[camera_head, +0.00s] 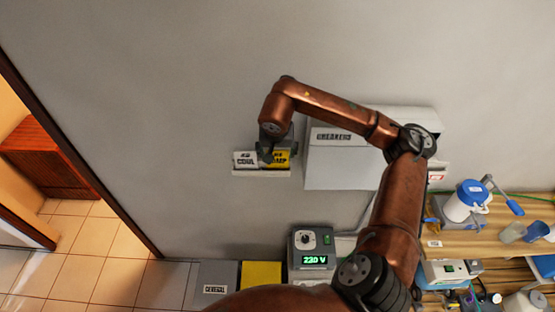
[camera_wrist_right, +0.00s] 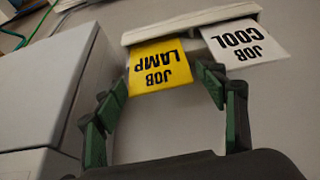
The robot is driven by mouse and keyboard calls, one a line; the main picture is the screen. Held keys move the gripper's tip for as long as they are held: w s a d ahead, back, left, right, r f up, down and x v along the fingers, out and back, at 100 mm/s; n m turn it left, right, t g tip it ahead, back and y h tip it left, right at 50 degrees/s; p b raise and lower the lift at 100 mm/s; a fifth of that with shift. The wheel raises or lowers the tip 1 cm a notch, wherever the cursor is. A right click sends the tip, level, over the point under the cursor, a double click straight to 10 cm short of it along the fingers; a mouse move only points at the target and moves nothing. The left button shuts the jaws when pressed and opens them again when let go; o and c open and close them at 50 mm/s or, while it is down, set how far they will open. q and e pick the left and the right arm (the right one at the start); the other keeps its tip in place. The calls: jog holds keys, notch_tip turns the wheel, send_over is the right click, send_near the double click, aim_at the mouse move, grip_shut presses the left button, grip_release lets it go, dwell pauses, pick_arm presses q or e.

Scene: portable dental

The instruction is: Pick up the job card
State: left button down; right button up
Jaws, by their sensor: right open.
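Two job cards stand in a narrow holder (camera_head: 262,173) on the wall. The white card reading "JOB COOL" (camera_head: 245,160) is on the left in the head view; it also shows in the wrist view (camera_wrist_right: 243,41). The yellow card reading "JOB LAMP" (camera_head: 283,159) is beside it, partly hidden by my gripper; the wrist view shows it whole in front (camera_wrist_right: 160,70). My right gripper (camera_head: 266,153) is open at the cards. In the wrist view its fingers (camera_wrist_right: 164,82) lie either side of the yellow card, and contact cannot be told. My left gripper is not in view.
A large pale wall box (camera_head: 340,165) stands close right of the cards. Below are a meter reading 220 V (camera_head: 313,250), a grey bin (camera_head: 212,280) and a yellow bin (camera_head: 261,274). A cluttered wooden bench (camera_head: 480,240) is at right. The wall left of the cards is clear.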

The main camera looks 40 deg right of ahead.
aim_at(277, 161)
jog(key=shift+x, duration=1.25)
jog(key=shift+s, duration=0.1)
jog(key=shift+c, duration=0.4)
jog(key=c, duration=0.8)
